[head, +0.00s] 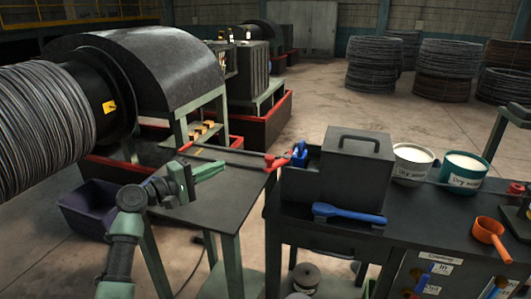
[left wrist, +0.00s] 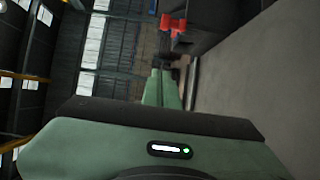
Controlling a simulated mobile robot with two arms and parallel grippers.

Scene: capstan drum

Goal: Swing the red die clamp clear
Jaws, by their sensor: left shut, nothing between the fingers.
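A small red part (head: 277,162), which looks like the die clamp, sits at the far right corner of the small dark table, beside a blue piece (head: 299,153). Red also shows near the top of the left wrist view (left wrist: 173,22), beyond the fingertips; its exact shape is too small to tell. My left gripper (head: 222,167) is over the small table, its green fingers pointing right toward the red part, with a clear gap between. The fingers are shut and empty; they also show in the left wrist view (left wrist: 163,75). My right gripper is not in view.
A wire-wound drum (head: 45,125) and dark curved guard (head: 150,65) stand left. The workbench at right holds a dark lidded box (head: 352,170), a blue-handled tool (head: 348,213), two buckets (head: 462,172) and an orange scoop (head: 489,235). The small table's top (head: 225,205) is mostly clear.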

